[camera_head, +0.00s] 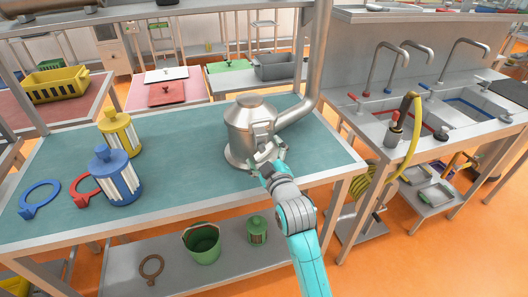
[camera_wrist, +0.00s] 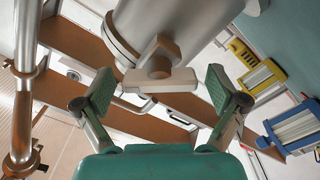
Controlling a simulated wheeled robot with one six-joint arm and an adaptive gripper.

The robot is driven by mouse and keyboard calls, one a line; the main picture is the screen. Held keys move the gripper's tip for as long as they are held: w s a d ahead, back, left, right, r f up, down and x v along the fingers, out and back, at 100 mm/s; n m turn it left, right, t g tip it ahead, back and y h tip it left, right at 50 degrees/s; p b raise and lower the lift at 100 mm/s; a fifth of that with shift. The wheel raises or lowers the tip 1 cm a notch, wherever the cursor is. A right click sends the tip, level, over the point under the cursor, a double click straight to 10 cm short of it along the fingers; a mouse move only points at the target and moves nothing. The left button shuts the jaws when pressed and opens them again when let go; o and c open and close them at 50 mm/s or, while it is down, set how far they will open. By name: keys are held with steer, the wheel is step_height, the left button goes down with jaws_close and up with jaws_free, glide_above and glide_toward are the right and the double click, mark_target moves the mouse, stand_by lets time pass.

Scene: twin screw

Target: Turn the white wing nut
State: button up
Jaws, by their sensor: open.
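A metal vessel (camera_head: 250,125) with a domed lid stands on the blue-green table, and its side fills the top of the wrist view (camera_wrist: 185,20). A pale wing-shaped piece (camera_wrist: 160,79), apparently the white wing nut, sticks out from the vessel's fitting. It looks greyish in this light. My gripper (camera_wrist: 160,92) is open, with one finger to the left and one to the right of the wing piece, and a gap on both sides. In the head view, my gripper (camera_head: 266,165) is at the vessel's front side, where it partly hides the fitting.
A metal pipe (camera_head: 295,115) runs from the vessel to an upright post on the right. Green containers (camera_head: 203,243) stand on the lower shelf. The middle-left tabletop is clear.

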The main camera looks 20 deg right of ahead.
steer(key=s, duration=1.2)
steer(key=c, duration=0.5)
steer(key=shift+m, duration=0.4)
steer(key=c, duration=0.4)
steer(key=shift+m, duration=0.6)
steer(key=shift+c, duration=0.9)
steer(key=w+m, duration=0.3)
steer(key=m, duration=0.2)
steer(key=w+m, duration=0.4)
steer(key=m, duration=0.1)
steer(key=w+m, duration=0.4)
steer(key=m, duration=0.2)
steer(key=shift+f, duration=0.1)
